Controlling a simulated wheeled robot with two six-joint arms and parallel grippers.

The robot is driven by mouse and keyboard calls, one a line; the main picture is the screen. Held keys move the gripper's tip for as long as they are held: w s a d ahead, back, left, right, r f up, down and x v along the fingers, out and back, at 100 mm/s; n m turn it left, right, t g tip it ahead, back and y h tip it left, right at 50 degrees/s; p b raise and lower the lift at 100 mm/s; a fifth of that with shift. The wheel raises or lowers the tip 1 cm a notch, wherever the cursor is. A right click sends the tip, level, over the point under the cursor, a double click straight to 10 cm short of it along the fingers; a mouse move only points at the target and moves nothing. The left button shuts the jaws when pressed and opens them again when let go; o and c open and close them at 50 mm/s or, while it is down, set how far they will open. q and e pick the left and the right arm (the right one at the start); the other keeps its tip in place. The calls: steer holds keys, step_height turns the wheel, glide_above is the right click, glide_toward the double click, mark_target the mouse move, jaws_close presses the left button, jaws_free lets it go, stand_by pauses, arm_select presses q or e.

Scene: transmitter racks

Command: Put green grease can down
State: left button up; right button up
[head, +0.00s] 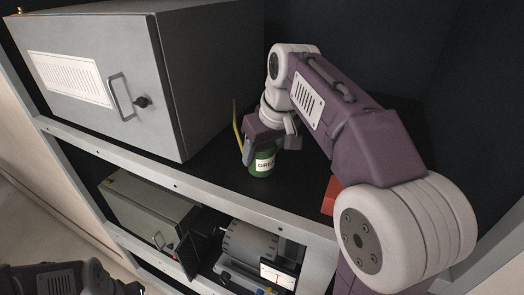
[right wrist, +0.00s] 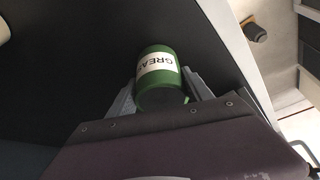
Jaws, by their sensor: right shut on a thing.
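The green grease can (head: 262,164) with a white label is on or just above the black upper shelf, near the shelf's front edge; I cannot tell whether it touches the shelf. My right gripper (head: 262,147) reaches over it from behind and is shut on it. In the right wrist view the can (right wrist: 161,72) sits between the two fingers of the right gripper (right wrist: 160,92), with its label reading upside down. At the lower left of the head view is part of my left arm; the fingertips of its gripper are not clearly shown.
A large grey cabinet (head: 85,75) with a handle stands left of the can on the same shelf. A thin yellow object (head: 237,125) stands beside the can. A red object (head: 331,195) lies to the right. A green-grey box (head: 150,212) and a motor-like unit (head: 249,243) are on the shelf below.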

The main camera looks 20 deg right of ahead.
steer(key=shift+s+a+f, duration=0.15)
steer(key=o, duration=1.7)
steer(key=shift+r, duration=0.55)
steer(key=p+v, duration=0.1)
steer(key=v, duration=1)
steer(key=shift+s+r+p, duration=0.1)
steer(key=shift+r+p, duration=0.05)
steer(key=shift+p, duration=0.15)
